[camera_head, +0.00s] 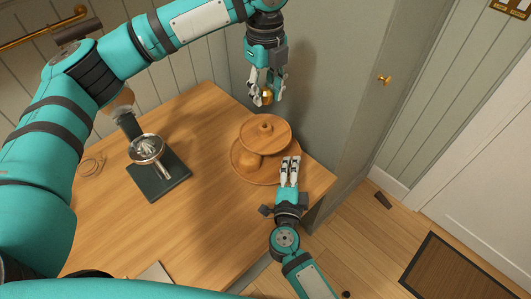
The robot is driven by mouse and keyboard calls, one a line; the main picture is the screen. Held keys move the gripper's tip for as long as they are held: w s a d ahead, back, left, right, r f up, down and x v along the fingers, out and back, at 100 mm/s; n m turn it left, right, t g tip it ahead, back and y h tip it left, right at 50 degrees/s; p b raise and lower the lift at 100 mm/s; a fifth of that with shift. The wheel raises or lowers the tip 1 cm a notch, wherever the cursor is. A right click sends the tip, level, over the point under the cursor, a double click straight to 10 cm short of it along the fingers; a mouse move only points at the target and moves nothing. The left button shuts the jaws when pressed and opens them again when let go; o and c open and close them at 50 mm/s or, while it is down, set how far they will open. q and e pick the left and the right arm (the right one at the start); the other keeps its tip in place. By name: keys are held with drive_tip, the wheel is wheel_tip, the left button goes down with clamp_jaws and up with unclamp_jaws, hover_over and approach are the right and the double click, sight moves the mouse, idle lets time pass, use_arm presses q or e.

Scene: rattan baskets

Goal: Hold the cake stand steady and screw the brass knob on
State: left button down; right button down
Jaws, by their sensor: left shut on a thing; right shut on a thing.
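The wooden cake stand (243,168) has two round tiers and stands near the table's right corner. A small wooden stub rises from the middle of its upper tier (278,143). My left gripper (266,94) is shut on the brass knob (267,98) and holds it in the air above the stand, apart from the stub. My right gripper (290,160) comes in from the front and is shut on the cake stand at its right side. Its fingers hide part of the stand, so I cannot tell exactly which edge they grip.
A dark stand with a shiny metal top (147,148) stands left on the wooden table (210,215). A coiled light-coloured thing (91,165) lies farther left. A grey-green cabinet or wall panel (340,90) rises behind the stand. The table's middle is clear.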

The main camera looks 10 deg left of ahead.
use_arm(q)
drive_tip(key=shift+a+f, duration=0.1)
drive_tip(key=shift+f, duration=2.4)
drive_tip(key=shift+f, duration=0.9)
drive_tip(key=shift+f, duration=0.55)
drive_tip(key=m, duration=0.5)
drive_tip(key=shift+m, duration=0.3)
drive_tip(key=m, duration=1.4)
drive_tip(key=shift+d, duration=0.2)
